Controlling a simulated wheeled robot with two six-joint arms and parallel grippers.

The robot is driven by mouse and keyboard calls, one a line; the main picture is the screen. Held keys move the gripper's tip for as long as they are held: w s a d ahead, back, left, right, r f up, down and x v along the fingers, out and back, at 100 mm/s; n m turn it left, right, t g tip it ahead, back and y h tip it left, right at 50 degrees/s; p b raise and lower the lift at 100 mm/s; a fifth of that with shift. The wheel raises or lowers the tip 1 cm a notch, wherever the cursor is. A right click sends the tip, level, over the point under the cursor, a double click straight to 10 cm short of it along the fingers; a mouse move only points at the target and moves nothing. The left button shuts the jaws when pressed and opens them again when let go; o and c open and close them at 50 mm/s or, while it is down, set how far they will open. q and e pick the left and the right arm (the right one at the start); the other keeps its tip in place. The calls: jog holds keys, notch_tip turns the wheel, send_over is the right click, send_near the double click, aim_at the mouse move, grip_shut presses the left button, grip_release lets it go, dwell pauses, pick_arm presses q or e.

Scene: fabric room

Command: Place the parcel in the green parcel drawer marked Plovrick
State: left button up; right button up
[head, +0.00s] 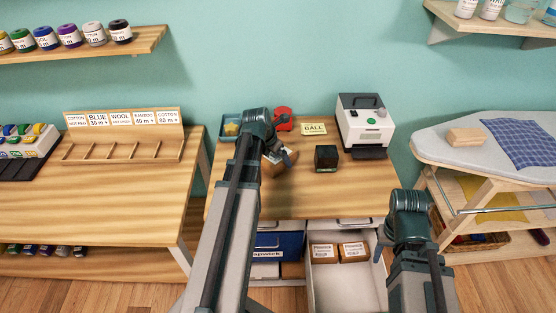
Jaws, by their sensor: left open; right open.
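A brown parcel (275,169) sits on the wooden worktable, partly hidden by my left arm. My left gripper (284,157) is open at the parcel; whether its fingers touch it cannot be told. Below the tabletop a pale drawer (336,292) stands pulled out, with two labelled brown boxes (338,251) at its back. The drawer's front is out of view, so its colour and name do not show. A blue drawer front (290,245), with a label partly covered by my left arm, is left of it. My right gripper (381,244) is open and empty beside the open drawer's right side.
A small black box (326,157), a grey-white machine (365,122), a yellow card (313,129) and a red object (283,119) are on the worktable. An ironing board (440,135) stands right, another table (90,210) left. The open drawer's front part is empty.

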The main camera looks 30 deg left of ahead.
pick_arm(q)
jog(key=c, duration=1.4)
jog(key=shift+o, duration=0.2)
jog(key=shift+r, duration=0.2)
